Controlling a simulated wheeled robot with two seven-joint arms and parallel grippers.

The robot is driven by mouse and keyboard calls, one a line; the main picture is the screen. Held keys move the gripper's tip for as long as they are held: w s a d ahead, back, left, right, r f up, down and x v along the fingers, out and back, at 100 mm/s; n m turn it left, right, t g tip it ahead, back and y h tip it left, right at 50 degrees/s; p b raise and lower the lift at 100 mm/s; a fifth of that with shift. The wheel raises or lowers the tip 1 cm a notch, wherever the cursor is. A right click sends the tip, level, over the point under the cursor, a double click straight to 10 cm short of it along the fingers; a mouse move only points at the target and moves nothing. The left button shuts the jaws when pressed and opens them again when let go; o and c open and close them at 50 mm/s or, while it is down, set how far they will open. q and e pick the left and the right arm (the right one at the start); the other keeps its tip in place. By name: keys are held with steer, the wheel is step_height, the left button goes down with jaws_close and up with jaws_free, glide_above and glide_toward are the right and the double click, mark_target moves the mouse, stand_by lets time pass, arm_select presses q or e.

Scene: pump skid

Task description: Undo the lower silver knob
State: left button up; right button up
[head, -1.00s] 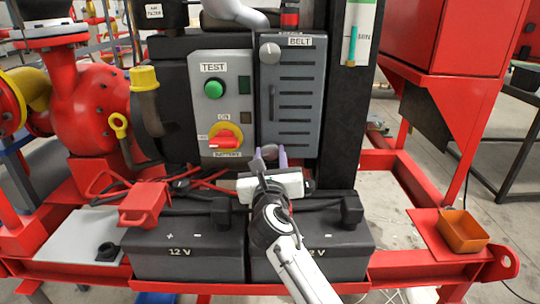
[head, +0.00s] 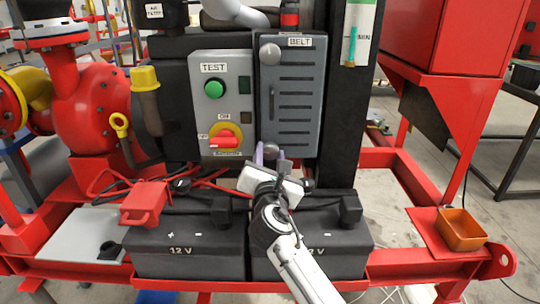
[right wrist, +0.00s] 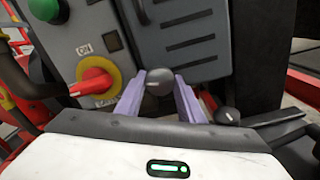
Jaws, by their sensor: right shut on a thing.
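The lower silver knob (head: 270,151) is at the bottom edge of the grey BELT cover (head: 291,100). In the right wrist view the knob (right wrist: 158,82) is a round grey cap between my pale purple fingers. My right gripper (head: 269,155) reaches up from below and is shut on this knob, its white body tilted down to the right. The fingers also show in the right wrist view (right wrist: 160,95), one on each side of the knob. The upper silver knob (head: 270,53) is at the cover's top left. The cover sits flat in place. My left gripper is out of view.
Left of the cover is a grey panel with a green TEST button (head: 214,90) and a red-and-yellow battery switch (head: 224,141). An orange tray (head: 461,230) is at the right on the red frame.

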stand_by(0.3)
steer(key=o, duration=1)
steer(key=shift+o, duration=0.3)
steer(key=s+p, duration=0.1)
steer(key=s, duration=0.8)
steer(key=shift+d+p, duration=0.1)
steer(key=shift+p, duration=0.2)
steer(key=shift+s, duration=0.65)
